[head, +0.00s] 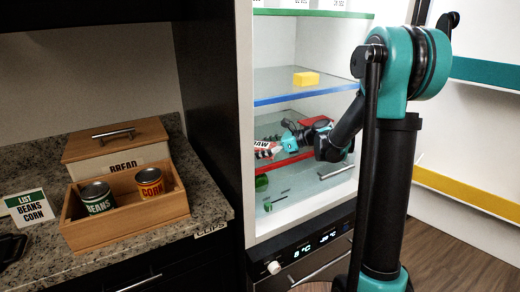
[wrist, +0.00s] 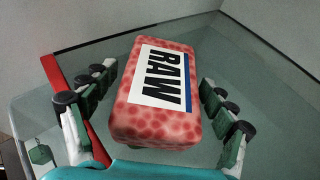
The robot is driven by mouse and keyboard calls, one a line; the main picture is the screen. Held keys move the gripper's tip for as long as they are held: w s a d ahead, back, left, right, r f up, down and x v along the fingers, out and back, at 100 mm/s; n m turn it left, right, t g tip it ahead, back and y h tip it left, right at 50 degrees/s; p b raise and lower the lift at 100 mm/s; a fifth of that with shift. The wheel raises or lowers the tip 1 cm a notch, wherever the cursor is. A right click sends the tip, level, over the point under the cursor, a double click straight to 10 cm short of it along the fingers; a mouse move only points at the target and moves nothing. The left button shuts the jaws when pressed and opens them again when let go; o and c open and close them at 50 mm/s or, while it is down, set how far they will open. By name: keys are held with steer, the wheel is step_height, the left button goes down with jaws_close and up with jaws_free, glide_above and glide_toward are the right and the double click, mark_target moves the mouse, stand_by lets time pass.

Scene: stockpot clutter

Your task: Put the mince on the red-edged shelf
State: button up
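The mince (wrist: 160,95) is a red speckled block with a white RAW label. In the wrist view it lies over the glass of the red-edged shelf (wrist: 75,110) and seems to rest on it. In the head view the mince (head: 266,150) shows at the left end of my gripper (head: 284,143), just above the red edge (head: 292,160). In the wrist view my gripper (wrist: 157,80) has its fingers spread on both sides of the mince, with narrow gaps, so it looks open. The underside of the mince is hidden.
A blue-edged shelf (head: 300,94) with a yellow block (head: 306,79) is above. A lower glass shelf (head: 285,195) holds a green item (head: 261,183). The open door (head: 470,140) stands right. A wooden box (head: 125,215) with two cans sits on the counter.

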steer(key=shift+r, duration=0.1)
steer(key=v, duration=1.2)
